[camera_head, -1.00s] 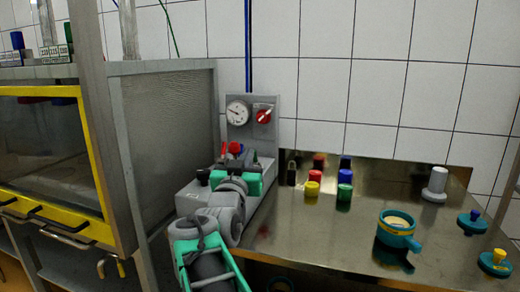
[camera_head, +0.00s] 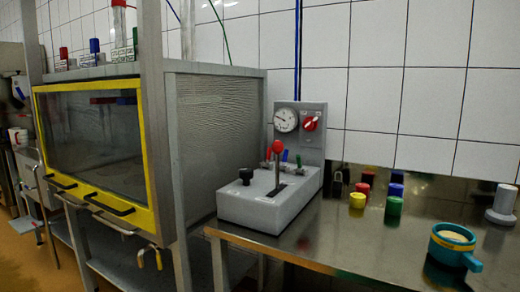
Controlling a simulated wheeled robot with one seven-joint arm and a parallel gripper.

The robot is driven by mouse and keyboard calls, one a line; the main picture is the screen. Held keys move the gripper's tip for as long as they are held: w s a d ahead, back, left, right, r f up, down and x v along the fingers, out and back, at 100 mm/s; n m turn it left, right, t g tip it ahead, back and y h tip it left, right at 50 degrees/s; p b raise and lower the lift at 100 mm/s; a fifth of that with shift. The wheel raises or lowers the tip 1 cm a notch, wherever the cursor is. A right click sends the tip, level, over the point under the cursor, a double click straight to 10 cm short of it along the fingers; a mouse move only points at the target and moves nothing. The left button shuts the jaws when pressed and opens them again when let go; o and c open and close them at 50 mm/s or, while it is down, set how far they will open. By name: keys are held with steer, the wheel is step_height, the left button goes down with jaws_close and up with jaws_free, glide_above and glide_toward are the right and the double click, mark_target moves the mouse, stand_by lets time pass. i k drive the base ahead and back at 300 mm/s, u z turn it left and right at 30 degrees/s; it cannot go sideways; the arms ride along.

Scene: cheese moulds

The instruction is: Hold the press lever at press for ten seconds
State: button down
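The press lever (camera_head: 277,160) has a red ball knob and rises from a slot in the top of the grey control box (camera_head: 265,206). It looks close to upright; I cannot tell which marked position it is in. A black knob (camera_head: 245,176) stands on the box to its left. An upright panel behind holds a round white gauge (camera_head: 286,120) and a red rotary switch (camera_head: 310,123). Small blue and green handles show behind the lever. Nothing touches the lever. My gripper is out of view.
A yellow-framed glass cabinet (camera_head: 150,150) stands to the left. On the steel table (camera_head: 340,245), several coloured cylinders (camera_head: 365,190) stand right of the box. A teal mould (camera_head: 454,247) with pale contents and a grey plunger (camera_head: 502,205) are farther right. The table's front is clear.

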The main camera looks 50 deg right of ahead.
mark_target(277, 147)
steer(key=u, duration=0.95)
steer(key=k, duration=0.7)
steer(key=z, duration=0.95)
